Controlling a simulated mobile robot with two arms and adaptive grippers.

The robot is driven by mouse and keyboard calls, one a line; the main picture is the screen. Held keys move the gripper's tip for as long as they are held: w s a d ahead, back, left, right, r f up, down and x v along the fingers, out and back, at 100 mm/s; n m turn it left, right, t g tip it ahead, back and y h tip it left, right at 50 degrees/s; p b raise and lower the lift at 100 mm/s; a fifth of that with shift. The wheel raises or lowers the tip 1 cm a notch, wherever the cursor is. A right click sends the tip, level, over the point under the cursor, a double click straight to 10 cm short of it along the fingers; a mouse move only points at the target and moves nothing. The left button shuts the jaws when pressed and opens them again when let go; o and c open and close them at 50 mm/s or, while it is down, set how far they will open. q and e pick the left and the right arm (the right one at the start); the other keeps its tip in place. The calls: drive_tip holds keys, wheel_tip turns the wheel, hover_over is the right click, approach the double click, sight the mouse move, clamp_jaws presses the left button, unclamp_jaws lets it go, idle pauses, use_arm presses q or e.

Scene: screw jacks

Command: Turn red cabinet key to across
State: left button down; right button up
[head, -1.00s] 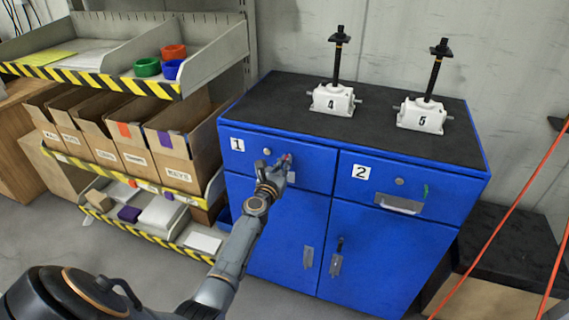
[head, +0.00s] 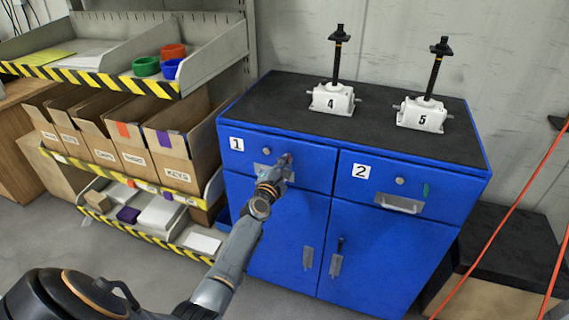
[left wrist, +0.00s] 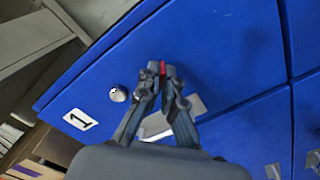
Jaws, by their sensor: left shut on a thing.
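The red key (head: 289,157) sits at the right part of drawer 1 (head: 312,172) on the blue cabinet. My left gripper (head: 284,165) is at the drawer front, shut on the key. In the left wrist view, the fingertips (left wrist: 159,76) close around the red key (left wrist: 163,67), and only a thin red strip shows between them. The fingers hide most of the key and its seat, so I cannot tell its exact turn angle. My right gripper is not in view.
Drawer 2 beside it has a green key (head: 425,190) and a metal handle (head: 400,204). Screw jacks 4 (head: 332,99) and 5 (head: 422,115) stand on the cabinet top. A shelf with cardboard boxes (head: 172,160) is at the left. Orange cables (head: 515,205) hang at the right.

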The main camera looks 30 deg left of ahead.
use_arm(q)
drive_tip(key=shift+f+m, duration=0.15)
drive_tip(key=shift+m, duration=3.55)
drive_tip(key=c, duration=1.5)
unclamp_jaws()
drive_tip(key=v, duration=1.2)
